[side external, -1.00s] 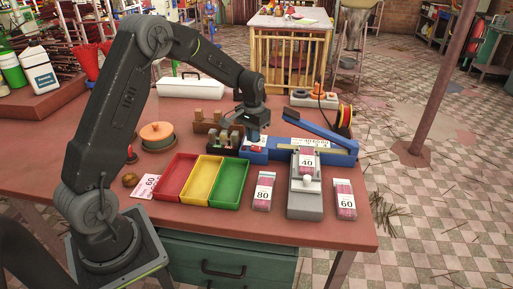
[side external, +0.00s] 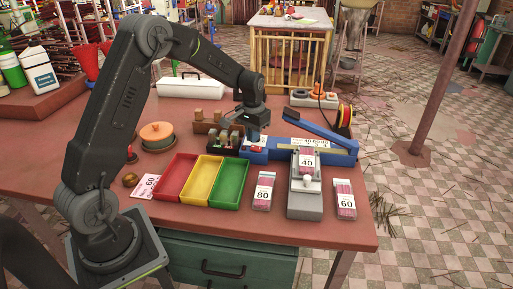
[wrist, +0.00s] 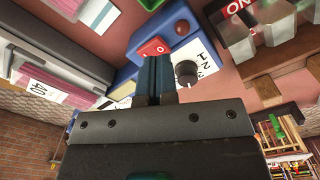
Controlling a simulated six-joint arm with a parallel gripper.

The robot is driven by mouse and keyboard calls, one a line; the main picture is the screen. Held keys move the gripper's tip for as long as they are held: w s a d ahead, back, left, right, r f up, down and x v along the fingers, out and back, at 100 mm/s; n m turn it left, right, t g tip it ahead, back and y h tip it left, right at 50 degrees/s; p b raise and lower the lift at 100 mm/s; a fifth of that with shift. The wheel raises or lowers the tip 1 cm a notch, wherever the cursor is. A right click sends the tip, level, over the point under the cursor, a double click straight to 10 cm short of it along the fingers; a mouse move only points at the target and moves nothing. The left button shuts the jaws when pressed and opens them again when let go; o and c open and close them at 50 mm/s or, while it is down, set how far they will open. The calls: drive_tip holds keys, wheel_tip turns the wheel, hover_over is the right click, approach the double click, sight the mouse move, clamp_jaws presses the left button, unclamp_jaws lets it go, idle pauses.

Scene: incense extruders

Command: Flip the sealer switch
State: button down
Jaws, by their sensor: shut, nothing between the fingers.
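The blue sealer (side external: 335,153) stands at the back right of the table with its long arm raised at an angle. In the wrist view its blue end housing (wrist: 150,28) carries a red rocker switch (wrist: 153,48), a round red lamp (wrist: 181,27) and a dark knob (wrist: 186,72) beside a white label. My gripper (wrist: 158,62) is shut and empty, pointing down at this housing. Its fingertips overlap the lower edge of the red switch in the wrist view; I cannot tell whether they touch it. In the side view my gripper (side external: 254,130) is just over the housing, which it partly hides.
Close left of the sealer is a rack of small blocks (side external: 228,137). Red (side external: 173,196), yellow (side external: 190,203) and green (side external: 228,204) trays lie in front. A grey scale (side external: 305,209) bears a bag marked 40, between bags marked 80 (side external: 263,191) and 60 (side external: 344,200).

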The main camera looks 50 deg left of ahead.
sight(253, 146)
drive_tip(key=shift+f, duration=1.3)
idle(0.8)
drive_tip(key=shift+r, duration=3.55)
